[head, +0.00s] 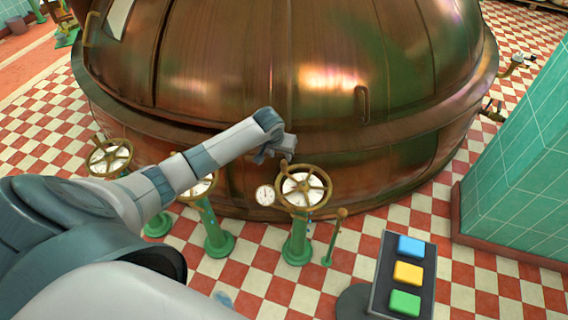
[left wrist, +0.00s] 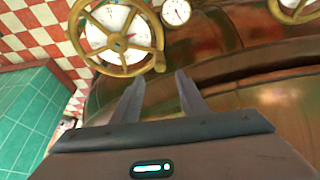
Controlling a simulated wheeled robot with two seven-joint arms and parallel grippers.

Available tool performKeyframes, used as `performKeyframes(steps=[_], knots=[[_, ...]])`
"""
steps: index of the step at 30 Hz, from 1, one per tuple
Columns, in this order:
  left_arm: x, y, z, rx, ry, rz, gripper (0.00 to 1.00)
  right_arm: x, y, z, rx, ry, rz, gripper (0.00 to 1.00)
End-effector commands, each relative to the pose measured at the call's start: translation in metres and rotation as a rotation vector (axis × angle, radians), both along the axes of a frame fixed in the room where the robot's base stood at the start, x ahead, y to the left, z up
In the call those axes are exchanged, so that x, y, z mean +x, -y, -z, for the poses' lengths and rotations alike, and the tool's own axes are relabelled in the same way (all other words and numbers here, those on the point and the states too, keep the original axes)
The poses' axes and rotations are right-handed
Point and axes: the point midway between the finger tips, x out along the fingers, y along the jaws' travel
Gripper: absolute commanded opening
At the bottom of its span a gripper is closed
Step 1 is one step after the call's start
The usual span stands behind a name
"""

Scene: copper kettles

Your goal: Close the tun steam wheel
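Three brass handwheels over white dials stand on green pedestals in front of the large copper vessel (head: 230,60). They are the right wheel (head: 303,188), the middle wheel (head: 198,187), partly behind my left arm, and the left wheel (head: 110,158). I cannot read which one is the tun steam wheel. My left gripper (head: 281,152) is just above and behind the right wheel in the head view. In the left wrist view its two fingers (left wrist: 160,80) are apart with nothing between them, and a brass wheel (left wrist: 116,38) lies beyond them to the upper left, apparently not touched.
A small round gauge (head: 265,195) sits beside the right wheel, and a thin green post (head: 333,238) with a brass top stands to its right. A panel with blue, yellow and green buttons (head: 408,272) is at lower right. A green tiled block (head: 515,165) rises at right.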

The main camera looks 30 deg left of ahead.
Motion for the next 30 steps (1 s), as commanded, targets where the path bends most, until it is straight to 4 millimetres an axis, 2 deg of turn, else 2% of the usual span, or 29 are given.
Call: performKeyframes(steps=[18, 24, 30], knots=[[0.032, -0.008, 0.080, 0.000, -0.002, -0.001, 0.39, 0.000, -0.001, -0.004, 0.001, 0.001, 0.000, 0.31], [0.039, -0.010, 0.099, -0.001, -0.001, -0.001, 0.39, 0.000, -0.001, -0.002, 0.001, 0.001, 0.000, 0.31], [0.043, -0.011, 0.107, 0.000, 0.000, 0.001, 0.39, 0.000, -0.001, -0.001, 0.001, 0.001, 0.000, 0.31]])
